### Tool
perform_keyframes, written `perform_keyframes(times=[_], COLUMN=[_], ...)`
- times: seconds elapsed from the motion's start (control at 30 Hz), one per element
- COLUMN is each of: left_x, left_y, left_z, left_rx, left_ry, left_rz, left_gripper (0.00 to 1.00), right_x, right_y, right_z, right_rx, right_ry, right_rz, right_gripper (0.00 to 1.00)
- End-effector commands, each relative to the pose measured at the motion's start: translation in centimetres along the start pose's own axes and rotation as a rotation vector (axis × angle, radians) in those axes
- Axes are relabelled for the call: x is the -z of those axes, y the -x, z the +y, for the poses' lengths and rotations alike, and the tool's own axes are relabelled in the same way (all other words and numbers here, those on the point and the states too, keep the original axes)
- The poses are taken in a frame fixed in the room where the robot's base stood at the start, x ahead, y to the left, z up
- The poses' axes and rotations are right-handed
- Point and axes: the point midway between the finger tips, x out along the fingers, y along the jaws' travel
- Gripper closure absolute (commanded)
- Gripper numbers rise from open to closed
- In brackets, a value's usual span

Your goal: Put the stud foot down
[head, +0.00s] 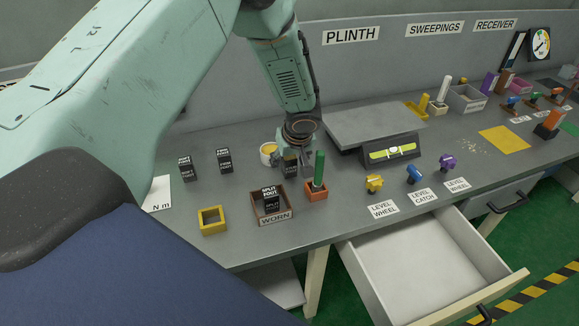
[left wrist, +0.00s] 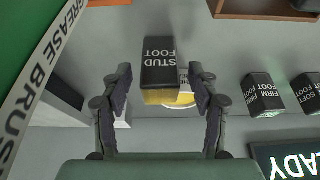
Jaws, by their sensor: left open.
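The stud foot (left wrist: 161,62) is a black block with white lettering and a yellowish end. In the left wrist view it lies between the two fingers of my left gripper (left wrist: 160,84), with a visible gap on each side. My left gripper is open. In the head view, the gripper (head: 291,157) is low over the grey bench, and the dark stud foot (head: 291,171) shows just below it, partly covered by the fingers. It appears to stand on the bench. My right gripper is not in view.
The grease brush (head: 319,169) stands close right in an orange holder. The WORN box (head: 272,218) with a split foot is in front. Firm foot (left wrist: 262,94) and soft foot (left wrist: 306,92) stand left. A drawer (head: 430,260) hangs open.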

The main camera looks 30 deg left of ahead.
Motion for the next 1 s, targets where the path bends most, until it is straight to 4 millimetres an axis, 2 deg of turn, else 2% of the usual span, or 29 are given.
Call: perform_keyframes(times=[0.27, 1.0], left_x=[0.02, 0.03], left_y=[-0.31, -0.27], left_z=[0.01, 0.03], left_rx=[-0.001, -0.001], left_ry=[-0.001, -0.001], left_rz=[0.0, 0.0], left_gripper=[0.4, 1.0], right_x=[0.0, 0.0], right_y=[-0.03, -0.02], right_z=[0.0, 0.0], right_rx=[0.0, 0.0], right_ry=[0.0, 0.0], right_rz=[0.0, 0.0], right_gripper=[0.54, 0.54])
